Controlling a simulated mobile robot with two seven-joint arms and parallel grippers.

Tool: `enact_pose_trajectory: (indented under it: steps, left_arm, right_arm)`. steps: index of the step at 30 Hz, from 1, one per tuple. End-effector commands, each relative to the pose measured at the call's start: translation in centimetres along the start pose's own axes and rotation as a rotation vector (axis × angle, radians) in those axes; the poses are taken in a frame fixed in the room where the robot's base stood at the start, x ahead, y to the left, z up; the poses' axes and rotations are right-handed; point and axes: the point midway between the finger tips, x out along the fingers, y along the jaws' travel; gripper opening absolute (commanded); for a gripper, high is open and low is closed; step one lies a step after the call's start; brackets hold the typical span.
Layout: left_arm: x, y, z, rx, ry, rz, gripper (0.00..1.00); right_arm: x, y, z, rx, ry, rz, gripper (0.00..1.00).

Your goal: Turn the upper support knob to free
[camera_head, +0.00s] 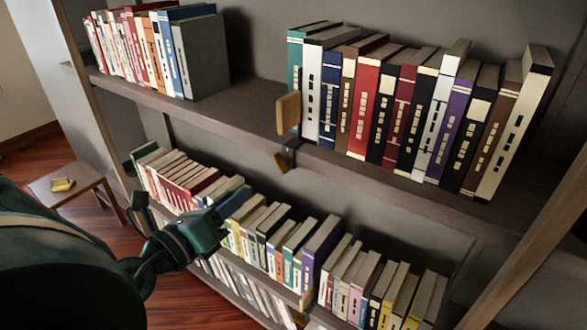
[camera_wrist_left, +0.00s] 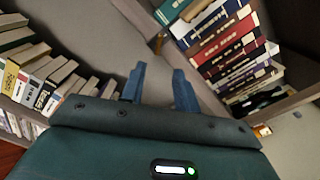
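A tan, flat wooden knob (camera_head: 288,112) stands upright at the front edge of the upper shelf, beside the teal book. My left gripper (camera_head: 222,210) is in front of the lower row of books, below and left of both tan pieces, and touches neither. In the left wrist view its two blue fingers (camera_wrist_left: 158,84) are apart with nothing between them. My right gripper is not in view.
The upper shelf (camera_head: 250,103) has a bare stretch between a left book group (camera_head: 200,55) and a right row (camera_head: 365,95). Lower books (camera_head: 270,235) stand close beside my left gripper. A small wooden stool (camera_head: 75,185) stands at the left on the floor.

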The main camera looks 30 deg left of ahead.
Motion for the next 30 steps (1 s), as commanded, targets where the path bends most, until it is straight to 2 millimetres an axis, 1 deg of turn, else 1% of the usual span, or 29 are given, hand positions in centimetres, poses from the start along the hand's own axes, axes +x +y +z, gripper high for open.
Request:
enact_pose_trajectory:
  steps: [4,10,12,21,27,30]
  left_arm:
    - [1.8,0.3,-0.5,0.000,-0.004,-0.003,0.31]
    - [5.1,0.3,-0.5,-0.006,-0.005,-0.003,0.31]
    - [6.0,0.1,-0.1,-0.010,-0.006,0.002,0.31]
    - [9.7,0.0,0.2,-0.011,-0.007,0.002,0.31]
    - [11.7,0.0,0.2,-0.009,-0.004,0.003,0.31]
    - [12.4,0.0,0.1,-0.007,-0.002,0.002,0.31]
  right_arm:
    - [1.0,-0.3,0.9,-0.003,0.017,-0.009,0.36]
    - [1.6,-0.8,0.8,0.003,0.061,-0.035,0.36]
    - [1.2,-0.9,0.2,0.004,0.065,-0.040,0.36]
    - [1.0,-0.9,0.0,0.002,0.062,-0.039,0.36]
    - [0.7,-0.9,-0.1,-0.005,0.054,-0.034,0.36]
    - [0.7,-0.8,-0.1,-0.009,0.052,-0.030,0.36]
